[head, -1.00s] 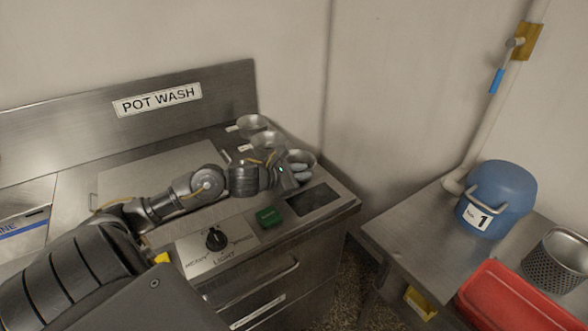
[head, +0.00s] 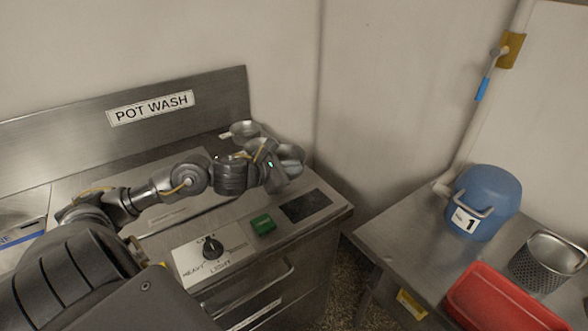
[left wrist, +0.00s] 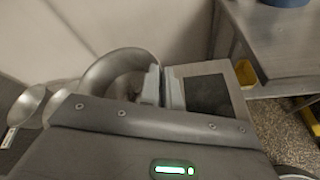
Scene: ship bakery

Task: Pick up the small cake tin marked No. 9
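My left gripper (head: 281,163) is above the right end of the pot wash counter. It appears shut on the wall of a small round metal tin (head: 291,153), which looks tilted and raised off the counter. In the left wrist view the tin's curved wall (left wrist: 120,62) runs to the fingers (left wrist: 162,88), which are close together. No number can be read on this tin. Two similar tins stand behind: one (head: 243,129) with a small white tag, and another (head: 257,146) partly hidden by the gripper. My right gripper is not in view.
The counter has a dial panel (head: 188,262), a green button (head: 263,225) and a dark panel (head: 305,206). Across a floor gap, a steel table (head: 385,237) holds a blue container (head: 486,190) marked 1, a red tray (head: 505,312) and a perforated metal basket (head: 548,262).

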